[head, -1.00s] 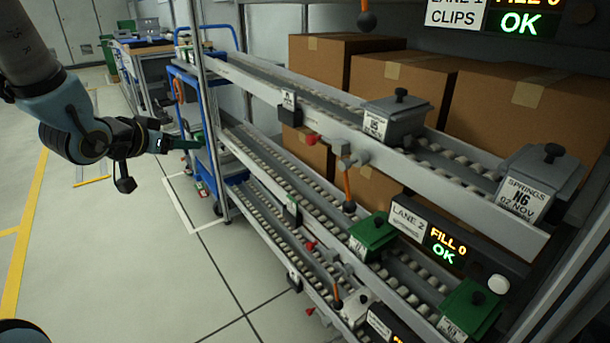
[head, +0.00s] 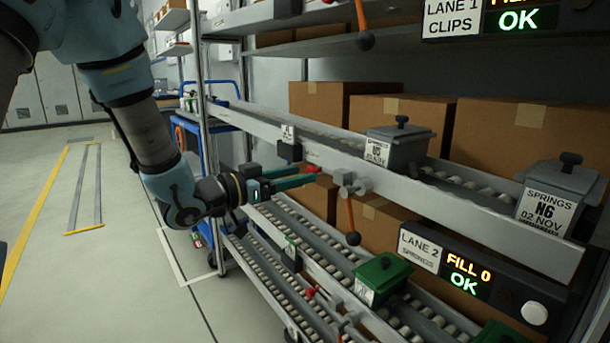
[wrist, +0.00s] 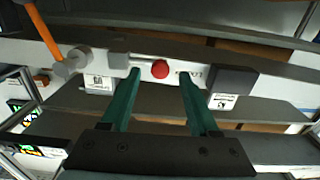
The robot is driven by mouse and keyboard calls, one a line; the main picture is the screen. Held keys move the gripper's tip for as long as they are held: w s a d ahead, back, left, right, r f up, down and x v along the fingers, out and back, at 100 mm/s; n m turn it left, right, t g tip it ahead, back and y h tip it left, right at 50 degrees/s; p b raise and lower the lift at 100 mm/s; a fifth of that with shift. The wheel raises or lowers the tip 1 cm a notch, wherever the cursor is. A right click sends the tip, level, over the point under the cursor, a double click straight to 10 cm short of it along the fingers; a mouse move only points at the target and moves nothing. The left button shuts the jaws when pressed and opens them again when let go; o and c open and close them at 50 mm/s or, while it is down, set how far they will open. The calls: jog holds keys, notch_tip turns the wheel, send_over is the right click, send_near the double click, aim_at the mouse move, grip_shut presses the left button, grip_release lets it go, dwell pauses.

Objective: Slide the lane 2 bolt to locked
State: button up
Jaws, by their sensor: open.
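The lane 2 bolt shows as a red knob (head: 312,168) on the front rail of the lane marked SPRINGS. In the wrist view the red knob (wrist: 160,69) stands on the pale rail between a grey bracket and a dark box. My gripper (head: 312,176) is open, its green fingers reaching to the rail at the knob. In the wrist view my gripper (wrist: 158,73) has one fingertip on each side of the knob, with gaps to both.
A lever with an orange handle (head: 351,215) hangs from the rail close to the knob. The LANE 2 sign (head: 419,250) reads FILL 0, OK. A grey lidded bin (head: 397,148) stands on this lane, a green one (head: 381,277) on the lane below. Floor is clear at left.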

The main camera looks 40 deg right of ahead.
jog(key=shift+d, duration=1.35)
jog(key=shift+c, duration=0.3)
grip_shut()
